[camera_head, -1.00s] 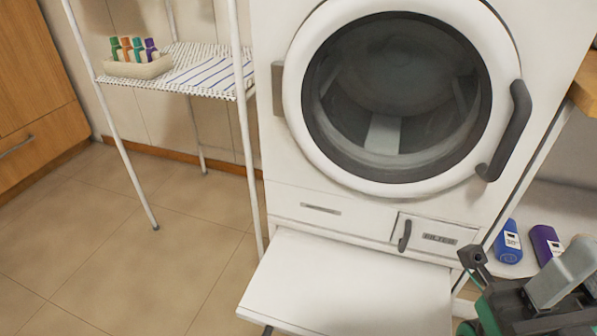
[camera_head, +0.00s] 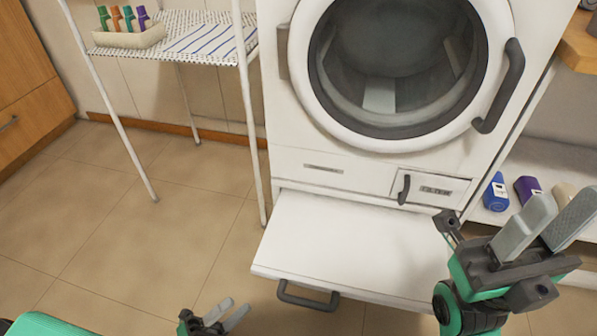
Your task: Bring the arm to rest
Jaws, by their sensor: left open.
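My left gripper (camera_head: 238,305) is at the bottom edge, in front of the pull-out shelf and over the tiled floor. Its two grey fingers are apart, with nothing visible between them. My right gripper (camera_head: 569,206) is at the right side, in front of the shelving beside the washing machine. Its light grey fingers point up and to the right with a gap between them, and it holds nothing that I can see. Most of my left arm is out of the picture.
A white front-loading washing machine (camera_head: 290,150) stands ahead, door shut. Its white pull-out shelf (camera_head: 350,245) is empty, with a dark handle (camera_head: 308,297). A rack (camera_head: 205,40) at left holds a tray of small bottles (camera_head: 130,38). A blue bottle (camera_head: 496,192) and purple bottle (camera_head: 527,188) are at right.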

